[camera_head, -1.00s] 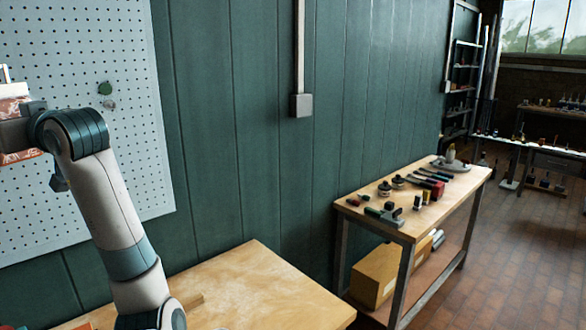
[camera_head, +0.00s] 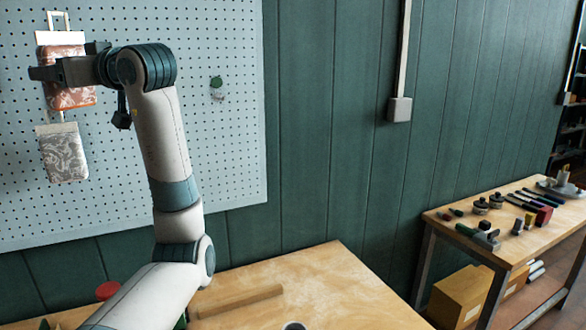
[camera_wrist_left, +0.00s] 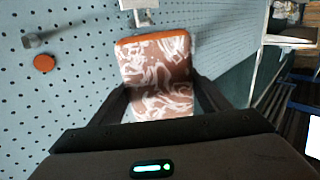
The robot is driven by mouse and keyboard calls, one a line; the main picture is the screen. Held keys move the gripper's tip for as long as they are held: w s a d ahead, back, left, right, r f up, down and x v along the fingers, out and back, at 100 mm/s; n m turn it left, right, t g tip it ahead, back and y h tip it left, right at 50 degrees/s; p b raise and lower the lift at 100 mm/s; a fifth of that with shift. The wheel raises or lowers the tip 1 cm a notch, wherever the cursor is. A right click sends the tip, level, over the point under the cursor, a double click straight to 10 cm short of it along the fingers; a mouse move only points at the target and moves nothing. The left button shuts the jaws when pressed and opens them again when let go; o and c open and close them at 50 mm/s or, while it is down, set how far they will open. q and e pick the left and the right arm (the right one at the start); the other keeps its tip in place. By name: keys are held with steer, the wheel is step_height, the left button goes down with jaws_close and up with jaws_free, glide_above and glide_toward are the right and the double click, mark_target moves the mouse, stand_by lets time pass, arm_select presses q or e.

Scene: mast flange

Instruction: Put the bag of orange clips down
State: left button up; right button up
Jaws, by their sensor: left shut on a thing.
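The bag of orange clips (camera_head: 68,92) is an orange-and-white patterned pouch with a pale header, upright in front of the pegboard at the left of the head view. My left gripper (camera_head: 66,72) is shut on it, with a finger on either side. In the left wrist view, the bag (camera_wrist_left: 157,82) fills the space between the fingers, its orange edge uppermost. Whether the header still touches the hook above is unclear. My right gripper is not in view.
A grey patterned bag (camera_head: 64,155) hangs below on the pegboard (camera_head: 235,150). A wooden bench top (camera_head: 340,295) lies below, with a wood strip (camera_head: 237,301), a red round object (camera_head: 108,290) and a cup (camera_head: 293,326). A second table (camera_head: 440,215) holds tools at right.

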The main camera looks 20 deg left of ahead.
arm_select(q)
steer(key=w+d+f+m+t+h, duration=0.2)
steer(key=w+d+f+m+t, duration=0.4)
steer(key=w+d+f, duration=0.65)
steer(key=d+f+m+t+h, duration=0.45)
steer(key=d+f, duration=0.45)
steer(key=f, duration=0.4)
steer(key=d+f+m+t+h, duration=0.3)
steer(key=d+f+t+h, duration=0.25)
steer(key=d+f, duration=0.65)
steer(key=s+d+f+m+t+h, duration=0.1)
steer(key=s+d+f+m+h, duration=0.3)
steer(key=s+d+f+h, duration=0.5)
steer(key=s+d+f+m+h, duration=0.25)
steer(key=s+d+f, duration=0.45)
steer(key=f, duration=0.6)
steer(key=w+d+r+n+y+b, duration=0.1)
steer(key=w+d+r+n+y, duration=0.1)
steer(key=d+r+y, duration=0.3)
steer(key=d+r, duration=0.1)
steer(key=d, duration=0.3)
steer(key=shift+w+d+r+t, duration=0.15)
steer(key=shift+w+d+t, duration=0.1)
steer(key=shift+w+t, duration=0.1)
